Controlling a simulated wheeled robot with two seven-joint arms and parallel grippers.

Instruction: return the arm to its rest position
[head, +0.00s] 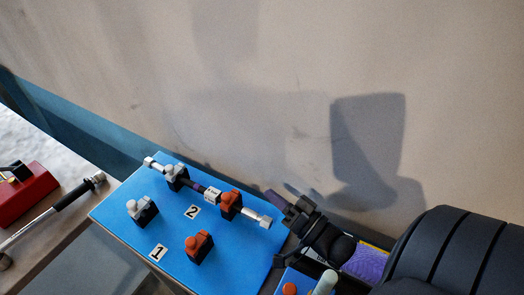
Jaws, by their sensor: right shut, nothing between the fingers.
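My right arm comes in from the lower right, and its dark gripper (274,197) is over the right edge of the blue board (115,213). The gripper is shut and empty. It appears close to the right end of a rod (256,217), but I cannot tell the gap. The rod lies across a white-topped clamp (177,176) and an orange clamp (231,203) by the label 2 (192,212). My left gripper is not in view.
A white-topped clamp (142,209) and an orange clamp (199,246) by label 1 (158,253) hold no rod. At left are a red block (28,193) and a black-handled bar (73,195). A purple item (366,263) lies beside my arm. The wall is behind.

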